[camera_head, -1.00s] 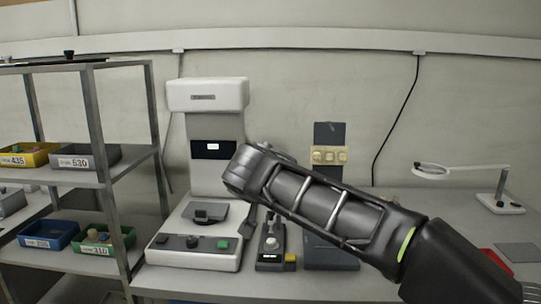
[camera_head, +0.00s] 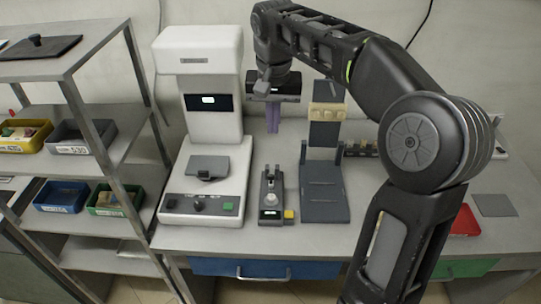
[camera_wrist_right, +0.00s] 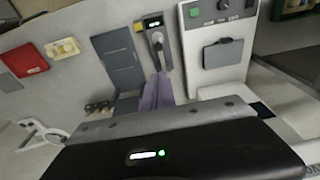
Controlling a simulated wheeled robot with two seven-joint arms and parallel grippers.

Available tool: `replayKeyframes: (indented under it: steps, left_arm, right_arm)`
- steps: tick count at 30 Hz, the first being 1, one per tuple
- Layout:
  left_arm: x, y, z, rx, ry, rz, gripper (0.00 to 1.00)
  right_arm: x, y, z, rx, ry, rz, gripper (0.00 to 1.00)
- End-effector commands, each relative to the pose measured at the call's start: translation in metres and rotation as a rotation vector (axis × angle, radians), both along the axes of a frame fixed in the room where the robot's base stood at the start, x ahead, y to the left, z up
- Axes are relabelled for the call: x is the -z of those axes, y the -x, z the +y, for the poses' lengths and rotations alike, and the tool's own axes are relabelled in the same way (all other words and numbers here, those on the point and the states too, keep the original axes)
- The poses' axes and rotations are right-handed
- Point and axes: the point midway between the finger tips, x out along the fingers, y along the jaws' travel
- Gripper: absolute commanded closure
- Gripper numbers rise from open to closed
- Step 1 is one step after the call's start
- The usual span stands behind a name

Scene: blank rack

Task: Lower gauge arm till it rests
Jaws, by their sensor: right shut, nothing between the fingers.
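The gauge (camera_head: 270,198) is a small dark grey device with a display and a pale round part, standing on the bench between the white machine and a dark grey stand. It also shows at the top of the right wrist view (camera_wrist_right: 157,42), where a slim metal arm lies along its upper face. I cannot tell whether that arm is raised or resting. My right gripper (camera_head: 272,130) points down above and behind the gauge, apart from it. Its purple fingers (camera_wrist_right: 158,92) are together and empty. My left gripper is not in view.
The white machine (camera_head: 213,120) stands close left of the gauge. The dark grey stand (camera_head: 324,195) is close on its right, with a yellow button block (camera_head: 289,216) between. A metal shelf (camera_head: 60,80) with bins is at the left. A red tray (camera_head: 464,221) lies at the right.

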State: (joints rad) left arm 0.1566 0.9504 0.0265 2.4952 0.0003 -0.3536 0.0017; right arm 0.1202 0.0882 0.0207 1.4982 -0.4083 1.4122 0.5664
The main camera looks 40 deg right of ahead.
Motion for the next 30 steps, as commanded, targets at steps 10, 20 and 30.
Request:
replayKeyframes:
  steps: [10, 20, 30]
  left_arm:
    - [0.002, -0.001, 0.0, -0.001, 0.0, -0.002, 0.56]
    - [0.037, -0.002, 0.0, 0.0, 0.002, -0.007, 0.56]
    - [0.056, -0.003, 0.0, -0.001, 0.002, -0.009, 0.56]
  right_arm:
    - [0.002, -0.001, 0.0, 0.0, 0.003, -0.002, 1.0]
    - [0.039, -0.004, -0.003, 0.001, 0.002, -0.002, 1.0]
    - [0.098, -0.01, -0.007, 0.001, 0.002, 0.002, 1.0]
